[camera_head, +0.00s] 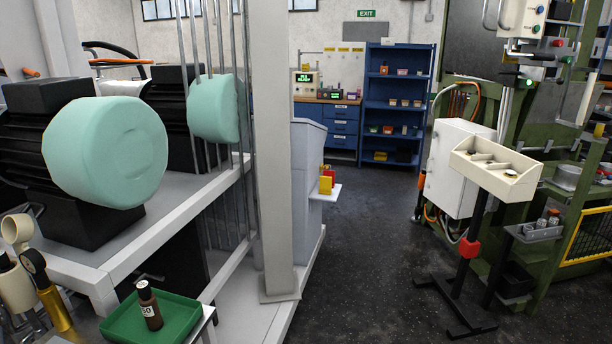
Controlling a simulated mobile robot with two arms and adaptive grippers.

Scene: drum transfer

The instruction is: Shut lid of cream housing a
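I cannot tell for sure which thing is cream housing a, and no open lid stands out in the head view. An off-white box (455,168) with cables is on the green machine at the right; its front looks closed. A cream open-topped tray (520,189) with small dark parts stands on a dark post in front of it. A cream control box (523,18) with buttons hangs at the top right. Neither of my grippers is in view.
Two pale green drums (105,152) (214,108) sit in black machines on a white frame at left. A green tray (128,320) with a brown bottle (149,305) is in front. A grey post (274,150) stands mid-left. Dark floor (375,260) is free in the middle.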

